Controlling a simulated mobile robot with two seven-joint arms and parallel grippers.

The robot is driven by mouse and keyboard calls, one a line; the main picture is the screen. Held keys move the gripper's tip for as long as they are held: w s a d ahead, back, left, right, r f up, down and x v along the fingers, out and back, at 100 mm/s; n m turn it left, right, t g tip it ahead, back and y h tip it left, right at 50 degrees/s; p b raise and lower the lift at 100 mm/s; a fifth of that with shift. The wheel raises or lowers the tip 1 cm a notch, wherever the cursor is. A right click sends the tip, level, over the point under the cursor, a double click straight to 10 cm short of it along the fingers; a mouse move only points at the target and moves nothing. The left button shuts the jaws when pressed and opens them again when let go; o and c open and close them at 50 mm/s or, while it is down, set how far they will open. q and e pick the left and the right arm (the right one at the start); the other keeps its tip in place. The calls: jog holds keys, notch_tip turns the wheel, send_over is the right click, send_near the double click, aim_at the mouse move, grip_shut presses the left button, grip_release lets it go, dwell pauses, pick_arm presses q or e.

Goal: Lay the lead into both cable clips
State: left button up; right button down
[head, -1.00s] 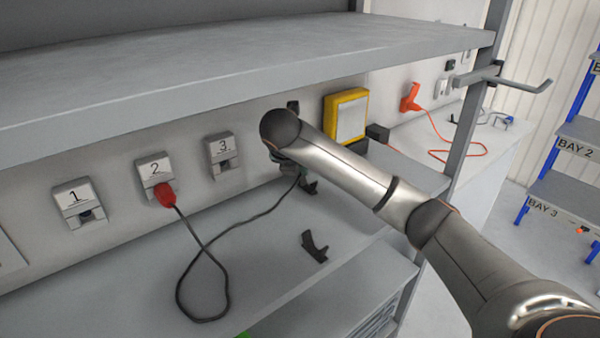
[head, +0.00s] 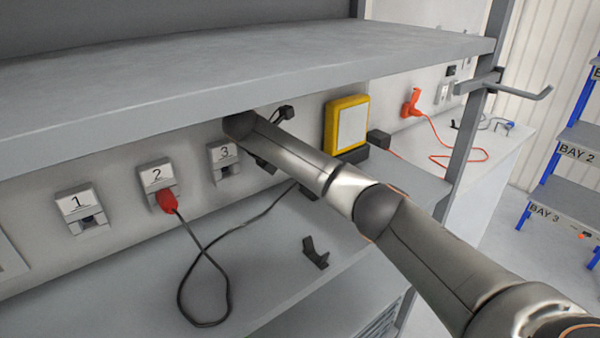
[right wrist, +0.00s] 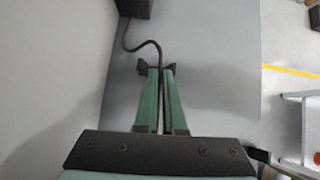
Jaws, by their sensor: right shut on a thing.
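The dark lead (head: 229,290) runs from a red plug (head: 166,200) in socket 2, loops over the bench top and goes up behind my right arm. One black cable clip (head: 315,254) stands on the bench and the lead does not pass through it. In the head view my arm hides the fingers.
Sockets 1 (head: 81,210) and 3 (head: 224,163) are empty on the wall. A shelf (head: 250,75) overhangs the bench. A yellow case (head: 346,122) hangs at right, with a dark box (head: 352,155) below it. The bench front is clear around the near clip.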

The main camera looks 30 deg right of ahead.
jog(key=shift+m+g, duration=0.3)
jog(key=shift+m, duration=0.1)
jog(key=shift+w, duration=0.1)
jog(key=shift+w+a+f, duration=0.1)
jog(key=shift+w+f, duration=0.05)
jog(key=shift+w, duration=0.1)
jog(key=shift+f+b, duration=1.55)
jog(key=shift+f, duration=0.75)
jog(key=shift+c, duration=1.6)
grip_release()
jog(key=shift+r, duration=0.1)
